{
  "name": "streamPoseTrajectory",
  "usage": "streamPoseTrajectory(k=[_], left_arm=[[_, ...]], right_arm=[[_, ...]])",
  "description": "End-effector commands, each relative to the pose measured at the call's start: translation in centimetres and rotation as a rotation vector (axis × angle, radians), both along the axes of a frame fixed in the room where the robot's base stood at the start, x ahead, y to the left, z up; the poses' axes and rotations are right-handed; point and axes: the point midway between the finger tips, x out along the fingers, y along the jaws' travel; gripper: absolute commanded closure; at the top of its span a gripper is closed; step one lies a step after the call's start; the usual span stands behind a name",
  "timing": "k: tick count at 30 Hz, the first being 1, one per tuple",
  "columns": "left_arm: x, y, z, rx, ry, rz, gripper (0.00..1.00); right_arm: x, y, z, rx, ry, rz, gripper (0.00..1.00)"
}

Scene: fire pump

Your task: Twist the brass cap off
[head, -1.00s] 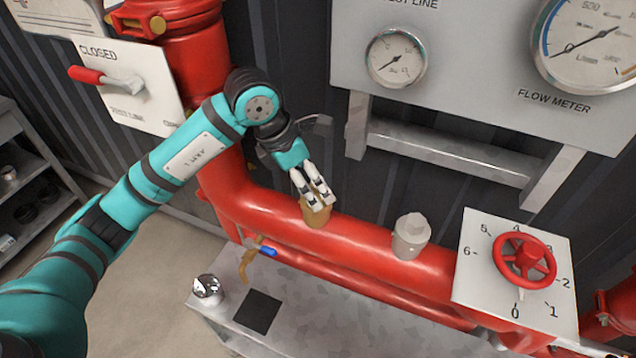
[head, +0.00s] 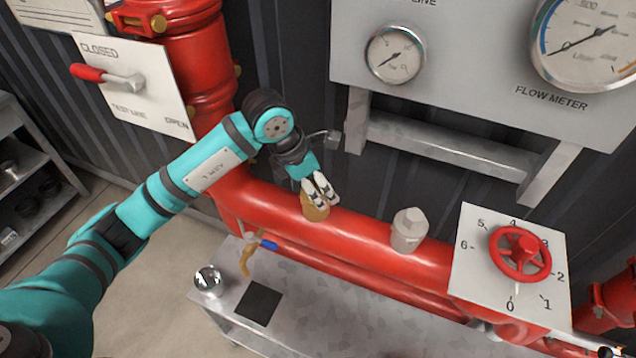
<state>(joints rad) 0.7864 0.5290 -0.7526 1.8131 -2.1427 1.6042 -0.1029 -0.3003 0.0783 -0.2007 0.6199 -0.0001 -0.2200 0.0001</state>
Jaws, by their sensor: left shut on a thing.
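The brass cap (head: 315,208) sits on top of the red horizontal pipe (head: 365,234). My left gripper (head: 320,194) comes down on it from above, with its white-and-black fingers shut on the cap. The fingers hide the cap's upper part. My right gripper is not in view.
A grey hex-topped plug (head: 408,230) stands on the same pipe to the right. Further right is a red handwheel (head: 520,252) on a numbered plate. Below, a metal bench (head: 330,305) holds a shiny round part (head: 208,280) and a black square (head: 259,303). A blue-handled tap (head: 253,252) hangs beneath the pipe.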

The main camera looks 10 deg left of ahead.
Motion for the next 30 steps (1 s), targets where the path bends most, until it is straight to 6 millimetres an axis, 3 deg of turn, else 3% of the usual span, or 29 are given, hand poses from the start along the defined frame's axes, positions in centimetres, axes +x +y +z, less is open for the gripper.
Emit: streamPoseTrajectory(k=[1, 6, 7, 13, 23, 30], left_arm=[[0.0, 0.0, 0.0, 0.001, -0.001, 0.000, 0.56], [0.0, 0.0, 0.0, 0.001, -0.002, 0.001, 0.78], [0.0, 0.0, 0.0, 0.001, -0.002, 0.001, 0.38], [0.0, 0.0, 0.0, 0.001, -0.002, 0.001, 0.12], [0.0, 0.1, 0.1, 0.001, -0.002, 0.001, 0.10], [-0.5, 0.9, 2.4, 0.001, -0.006, 0.000, 0.10]], right_arm=[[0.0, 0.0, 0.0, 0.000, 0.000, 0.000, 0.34], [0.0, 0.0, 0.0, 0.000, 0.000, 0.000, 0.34], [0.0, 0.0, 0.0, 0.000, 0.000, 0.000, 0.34], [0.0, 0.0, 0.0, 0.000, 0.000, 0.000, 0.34], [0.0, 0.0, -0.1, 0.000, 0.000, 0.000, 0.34], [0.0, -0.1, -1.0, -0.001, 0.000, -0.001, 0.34]])
